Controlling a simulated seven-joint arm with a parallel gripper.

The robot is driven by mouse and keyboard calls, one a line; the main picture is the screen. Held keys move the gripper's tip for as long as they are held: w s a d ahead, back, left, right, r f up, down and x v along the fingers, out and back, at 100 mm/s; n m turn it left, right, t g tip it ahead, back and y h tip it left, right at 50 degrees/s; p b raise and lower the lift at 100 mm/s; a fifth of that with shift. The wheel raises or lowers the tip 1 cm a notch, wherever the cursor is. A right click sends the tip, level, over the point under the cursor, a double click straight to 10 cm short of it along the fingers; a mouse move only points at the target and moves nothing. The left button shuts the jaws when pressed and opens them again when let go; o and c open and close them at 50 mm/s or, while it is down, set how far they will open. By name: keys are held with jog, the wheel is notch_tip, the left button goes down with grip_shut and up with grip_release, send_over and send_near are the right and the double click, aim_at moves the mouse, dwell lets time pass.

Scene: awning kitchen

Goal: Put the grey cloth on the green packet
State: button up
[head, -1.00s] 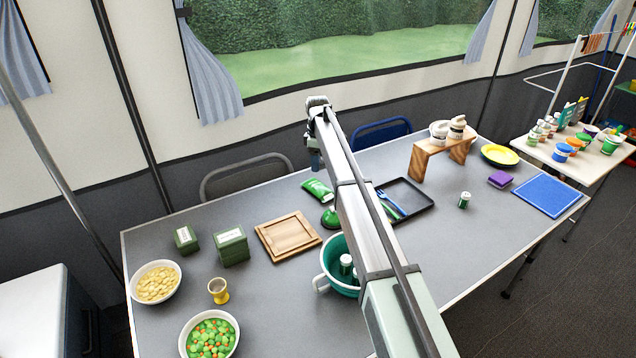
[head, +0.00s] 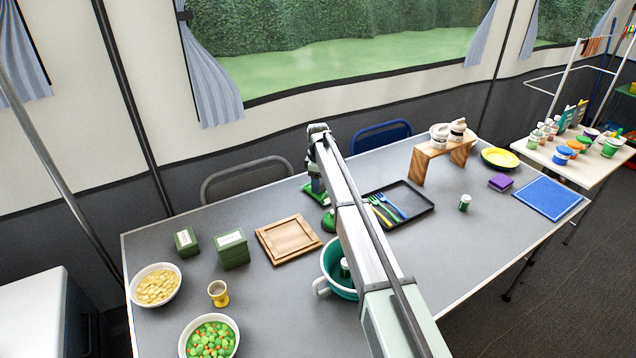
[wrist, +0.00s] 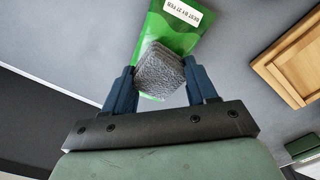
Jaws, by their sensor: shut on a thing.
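The grey cloth (wrist: 160,72) is a small folded square, held between the two blue fingers of my gripper (wrist: 161,88) in the wrist view. The green packet (wrist: 176,32) with a white label lies on the table, beyond and beneath the cloth in that view. The cloth overlaps the packet in the picture; I cannot tell whether they touch. In the head view the green packet (head: 309,188) shows only in part behind my gripper (head: 317,186), and the cloth is hidden there.
A wooden board (head: 288,239) lies left of the packet, and a black tray (head: 419,207) with cutlery lies right of it. A teal bowl (head: 331,261) stands nearer, partly behind my arm. Green boxes (head: 232,249) stand farther left.

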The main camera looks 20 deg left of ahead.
jog(key=shift+f, duration=0.1)
jog(key=o, duration=1)
notch_tip(320, 180, up, 12)
jog(key=shift+r, duration=0.15)
